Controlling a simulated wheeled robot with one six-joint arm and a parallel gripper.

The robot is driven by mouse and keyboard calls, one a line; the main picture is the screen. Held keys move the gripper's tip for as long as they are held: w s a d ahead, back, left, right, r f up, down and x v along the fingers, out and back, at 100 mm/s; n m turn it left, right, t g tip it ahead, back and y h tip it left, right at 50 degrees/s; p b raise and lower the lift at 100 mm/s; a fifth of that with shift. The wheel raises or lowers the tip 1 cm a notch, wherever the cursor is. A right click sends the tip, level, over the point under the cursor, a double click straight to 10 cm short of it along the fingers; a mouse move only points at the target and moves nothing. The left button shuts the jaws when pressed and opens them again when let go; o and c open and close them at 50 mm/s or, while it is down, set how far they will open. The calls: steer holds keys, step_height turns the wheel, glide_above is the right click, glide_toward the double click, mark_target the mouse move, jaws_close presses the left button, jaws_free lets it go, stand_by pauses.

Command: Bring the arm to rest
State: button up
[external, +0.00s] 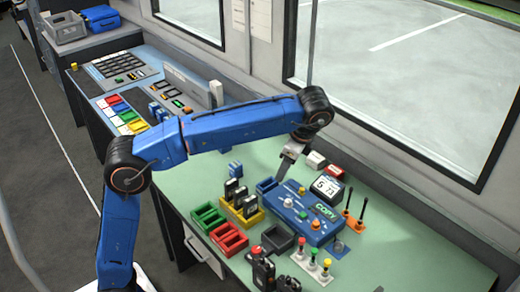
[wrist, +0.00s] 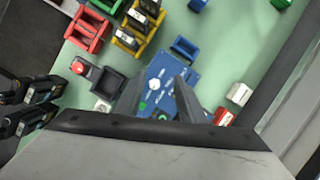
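My arm is blue with black joints and is bent over the green desk in the external view. My gripper (external: 281,175) points down above the desk, near the small blue tray (external: 266,187) and the back left part of the blue control panel (external: 304,222). In the wrist view my gripper (wrist: 160,80) has its two dark fingers apart, with nothing held between them. The blue panel (wrist: 157,72) shows below and between the fingers. I cannot tell the exact height of the fingertips above the desk.
Red (external: 229,238), green (external: 207,217) and yellow (external: 241,212) trays and a black tray (external: 278,238) stand left of the panel. A display (external: 327,188) and upright orange-based sticks (external: 356,215) stand right. Handheld radios (external: 264,268) are in front. The window wall lies behind.

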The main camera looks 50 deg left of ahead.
steer(key=s+a+f+n+t+h, duration=0.1)
steer(key=s+a+f+n, duration=0.25)
steer(key=s+a, duration=0.55)
steer(key=s+a+f+n+t+h, duration=0.2)
steer(key=s+a+n, duration=0.3)
steer(key=s+a, duration=0.4)
steer(key=s+a+f+n+t, duration=0.1)
steer(key=s+a+f+n, duration=0.1)
steer(key=s+f, duration=0.6)
steer(key=s+a+f+n+t, duration=0.1)
steer(key=s+a+f+n, duration=0.1)
steer(key=s+f, duration=0.6)
step_height(320, 180, down, 3)
steer(key=shift+s+a+f+t+h, duration=0.1)
steer(key=shift+s+a+t+h, duration=0.2)
steer(key=shift+s+a, duration=0.05)
steer(key=shift+n, duration=0.25)
stand_by(0.6)
